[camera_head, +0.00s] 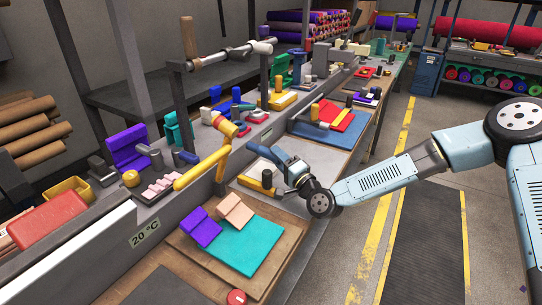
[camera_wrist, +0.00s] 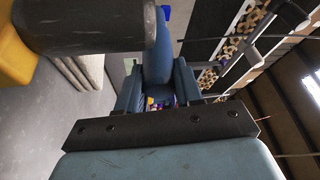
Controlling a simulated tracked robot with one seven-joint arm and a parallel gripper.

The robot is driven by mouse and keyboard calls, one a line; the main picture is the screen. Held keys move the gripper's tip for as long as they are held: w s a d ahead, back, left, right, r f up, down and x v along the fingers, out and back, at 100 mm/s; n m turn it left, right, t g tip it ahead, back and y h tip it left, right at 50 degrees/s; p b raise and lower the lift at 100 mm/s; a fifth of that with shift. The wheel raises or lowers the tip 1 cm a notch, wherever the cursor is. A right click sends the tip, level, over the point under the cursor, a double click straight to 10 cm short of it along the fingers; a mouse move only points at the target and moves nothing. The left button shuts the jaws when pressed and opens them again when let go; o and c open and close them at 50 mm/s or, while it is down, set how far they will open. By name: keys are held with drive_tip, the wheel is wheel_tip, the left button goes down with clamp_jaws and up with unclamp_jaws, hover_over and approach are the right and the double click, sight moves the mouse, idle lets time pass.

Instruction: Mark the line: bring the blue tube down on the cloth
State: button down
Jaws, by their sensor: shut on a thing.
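My gripper (camera_head: 272,160) is above the grey bench, up and to the right of the teal cloth (camera_head: 262,243). In the wrist view my gripper (camera_wrist: 157,85) is shut on the blue tube (camera_wrist: 157,58), which stands out between the two fingers and has a brighter blue end. The tube is apart from this cloth.
A dark cylinder (camera_wrist: 88,25) is close to my gripper at the wrist view's upper left, with a yellow thing (camera_wrist: 14,52) beside it. A yellow bent bar (camera_head: 202,168) stands left of my gripper. Red and blue sheets (camera_head: 344,118) lie farther back.

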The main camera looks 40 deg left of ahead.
drive_tip(key=c, duration=0.9)
unclamp_jaws()
drive_tip(key=shift+w, duration=0.3)
drive_tip(key=shift+c, duration=0.2)
drive_tip(key=shift+o, duration=0.9)
drive_tip(key=shift+s, duration=0.15)
drive_tip(key=shift+s+d, duration=0.1)
drive_tip(key=v, duration=1.3)
drive_tip(key=shift+d+f, duration=0.2)
drive_tip(key=shift+d, duration=0.15)
